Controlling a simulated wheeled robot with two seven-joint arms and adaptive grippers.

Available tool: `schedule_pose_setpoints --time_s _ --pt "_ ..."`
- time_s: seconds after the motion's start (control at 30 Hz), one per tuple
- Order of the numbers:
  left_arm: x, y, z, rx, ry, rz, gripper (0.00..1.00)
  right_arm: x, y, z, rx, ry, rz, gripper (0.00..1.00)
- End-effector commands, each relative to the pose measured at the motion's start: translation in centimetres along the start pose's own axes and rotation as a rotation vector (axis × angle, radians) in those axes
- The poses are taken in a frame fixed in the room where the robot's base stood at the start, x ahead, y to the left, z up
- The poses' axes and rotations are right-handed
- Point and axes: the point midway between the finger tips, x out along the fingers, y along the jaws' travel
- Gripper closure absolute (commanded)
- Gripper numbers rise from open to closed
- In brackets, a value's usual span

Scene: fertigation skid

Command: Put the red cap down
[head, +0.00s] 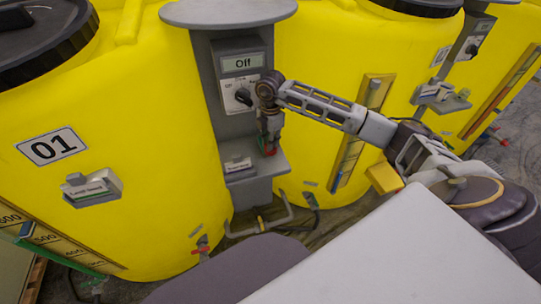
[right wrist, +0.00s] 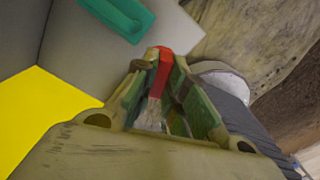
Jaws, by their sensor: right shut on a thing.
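The red cap (head: 270,152) shows at the tip of my right gripper (head: 269,143), in front of the grey post and just over its small grey shelf (head: 269,169). In the right wrist view the red cap (right wrist: 164,68) sits between the two fingertips of my right gripper (right wrist: 160,85), which is shut on it. The fingers hide part of the cap. Whether the cap touches the shelf I cannot tell. My left gripper is not in view.
A labelled holder (head: 237,163) stands on the shelf's left part. Above are a rotary switch (head: 242,96) and an "Off" display (head: 242,62). Yellow tanks flank the post; the left one (head: 120,120) is marked 01. A grey pipe handle (head: 272,222) is below.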

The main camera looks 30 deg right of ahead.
Motion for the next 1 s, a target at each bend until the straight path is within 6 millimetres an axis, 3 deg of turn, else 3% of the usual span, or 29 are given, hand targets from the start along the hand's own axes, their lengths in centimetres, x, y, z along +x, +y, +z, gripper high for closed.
schedule_pose_setpoints --time_s 0.2,0.73,1.0 --pt "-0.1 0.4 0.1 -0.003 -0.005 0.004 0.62 2.5 0.0 0.0 0.000 0.000 -0.001 1.00" --pt "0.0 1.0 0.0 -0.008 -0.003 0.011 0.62 3.4 0.0 0.0 0.000 0.000 0.000 1.00" --pt "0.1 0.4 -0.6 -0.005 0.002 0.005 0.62 6.4 -0.1 0.0 0.000 0.000 -0.002 1.00"
